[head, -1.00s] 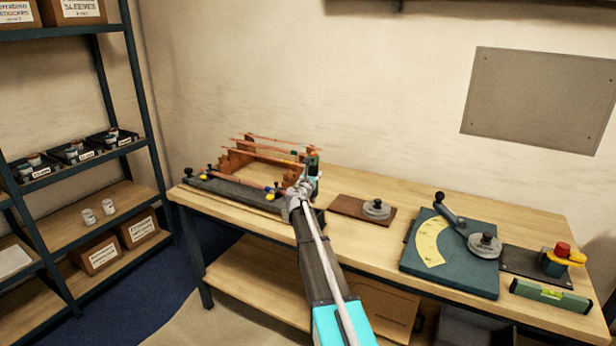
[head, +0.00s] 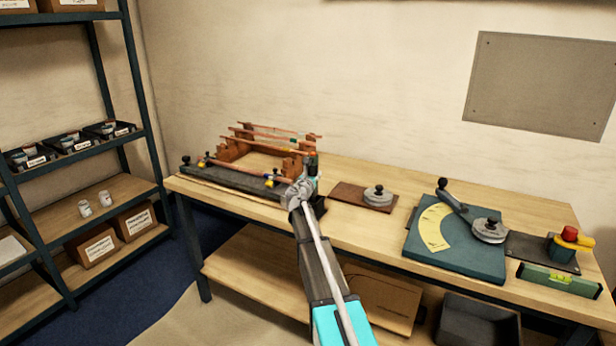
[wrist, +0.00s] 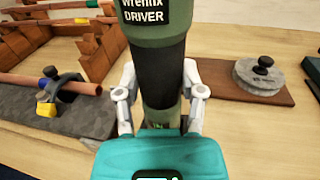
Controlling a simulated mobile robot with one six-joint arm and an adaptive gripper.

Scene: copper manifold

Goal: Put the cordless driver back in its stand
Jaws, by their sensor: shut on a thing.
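The cordless driver (wrist: 158,65) is green and black with a label reading "DRIVER". My gripper (wrist: 160,105) is shut on the driver's black handle, one finger on each side. In the head view my gripper (head: 299,193) is over the workbench, at the right end of the clamp fixture, and mostly hides the driver. A dark block shows just under and right of my gripper in the head view; I cannot tell whether it is the stand.
A grey clamp fixture (head: 235,184) with copper pipe and a wooden pipe rack (head: 233,149) lie left of the gripper. A brown board (head: 348,194) with a grey disc is to the right. A teal bending plate (head: 455,256) and green level (head: 558,279) lie farther right.

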